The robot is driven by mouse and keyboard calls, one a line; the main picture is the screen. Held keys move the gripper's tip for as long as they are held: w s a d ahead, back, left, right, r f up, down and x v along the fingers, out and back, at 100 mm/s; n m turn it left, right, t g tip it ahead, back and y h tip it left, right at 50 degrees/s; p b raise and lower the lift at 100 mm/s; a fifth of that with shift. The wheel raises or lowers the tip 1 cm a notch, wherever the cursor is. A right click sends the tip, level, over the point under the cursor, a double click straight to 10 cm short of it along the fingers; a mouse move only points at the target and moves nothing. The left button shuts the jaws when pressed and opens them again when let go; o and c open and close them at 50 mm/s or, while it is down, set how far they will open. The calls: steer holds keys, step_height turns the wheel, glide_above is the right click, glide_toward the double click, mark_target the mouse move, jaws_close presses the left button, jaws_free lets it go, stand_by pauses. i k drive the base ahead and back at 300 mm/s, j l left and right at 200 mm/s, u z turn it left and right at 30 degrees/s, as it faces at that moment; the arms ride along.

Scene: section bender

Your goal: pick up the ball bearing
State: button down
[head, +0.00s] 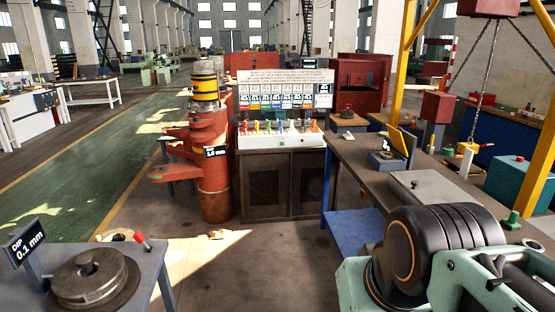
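I cannot pick out a ball bearing for certain in the head view. A round grey metal piece of stacked discs with a central knob (92,280) sits on the grey table at the lower left; whether it is the bearing I cannot tell. Part of my arm, black with an orange ring and pale green links, fills the lower right corner. My gripper's fingers do not show.
The grey table (150,262) carries a sign (28,243) and a red-tipped lever (141,240). An orange column machine (213,165) and a control cabinet (281,180) stand ahead. A long workbench (350,160) runs along the right. Floor between is mostly clear.

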mark_target(387, 155)
steer(key=i+z, duration=0.3)
steer(key=i, duration=0.2)
steer(key=i+j+z, duration=0.15)
steer(key=i+z, duration=0.15)
steer(key=i, duration=0.15)
steer(key=z, duration=0.25)
steer(key=i+j, duration=0.3)
steer(key=i, duration=0.2)
steer(key=i+j+z, duration=0.15)
steer(key=i+j, duration=0.15)
steer(key=i, duration=0.2)
steer(key=i+j, duration=0.35)
steer(key=i, duration=0.15)
steer(key=i+j+z, duration=0.2)
steer(key=i+j, duration=0.2)
steer(key=k+z, duration=0.1)
steer(key=i+j+u, duration=0.15)
steer(key=i, duration=0.35)
steer(key=j, duration=0.1)
